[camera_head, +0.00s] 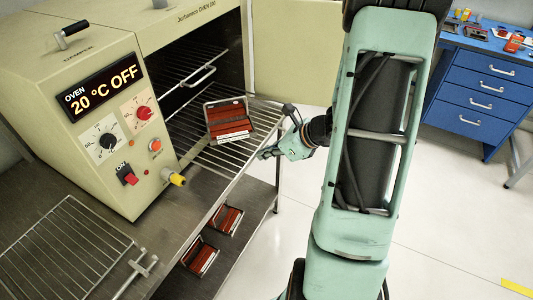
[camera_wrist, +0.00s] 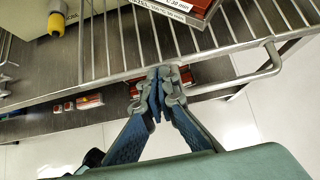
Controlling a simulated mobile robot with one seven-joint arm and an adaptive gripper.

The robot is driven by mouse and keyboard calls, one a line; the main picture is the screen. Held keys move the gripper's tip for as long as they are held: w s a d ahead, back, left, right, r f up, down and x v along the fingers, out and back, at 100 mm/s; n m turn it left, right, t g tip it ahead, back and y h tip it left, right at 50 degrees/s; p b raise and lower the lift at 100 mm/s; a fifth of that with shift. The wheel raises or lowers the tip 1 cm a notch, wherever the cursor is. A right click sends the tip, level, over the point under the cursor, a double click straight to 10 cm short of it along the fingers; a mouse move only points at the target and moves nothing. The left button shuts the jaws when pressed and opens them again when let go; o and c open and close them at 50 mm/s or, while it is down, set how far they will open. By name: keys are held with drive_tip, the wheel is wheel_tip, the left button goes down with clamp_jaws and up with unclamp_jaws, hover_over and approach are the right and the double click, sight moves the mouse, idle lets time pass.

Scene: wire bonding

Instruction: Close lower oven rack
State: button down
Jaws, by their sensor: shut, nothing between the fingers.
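The lower oven rack (camera_head: 232,168) is a wire grid that sticks out of the open oven (camera_head: 120,95). A metal magazine with red strips (camera_head: 228,121) sits on it. In the wrist view the rack (camera_wrist: 103,50) spans the upper part, with its front bar and a looped handle (camera_wrist: 270,70) at the right. My gripper (camera_head: 265,154) is at the rack's front edge in the head view. In the wrist view its shut, empty fingertips (camera_wrist: 164,74) are at the front bar, left of the handle. I cannot tell whether they touch the bar.
The upper rack (camera_head: 190,75) is inside the oven. Red-filled magazines (camera_head: 200,257) lie on the bench's lower shelf. A loose wire rack (camera_head: 65,250) lies on the bench at left. A yellow-tipped knob (camera_head: 177,179) juts from the oven. A blue drawer cabinet (camera_head: 475,95) stands at right; floor between is clear.

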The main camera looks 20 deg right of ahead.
sight(191, 127)
drive_tip(key=w+a, duration=0.5)
drive_tip(key=w, duration=0.1)
drive_tip(key=w+a, duration=0.5)
drive_tip(key=w, duration=0.2)
drive_tip(key=w+a, duration=0.5)
drive_tip(key=w, duration=0.2)
drive_tip(key=shift+a, duration=0.35)
drive_tip(key=shift+w+a+p, duration=0.35)
drive_tip(key=shift+w+a, duration=0.05)
drive_tip(key=shift+w, duration=0.1)
drive_tip(key=shift+d, duration=0.1)
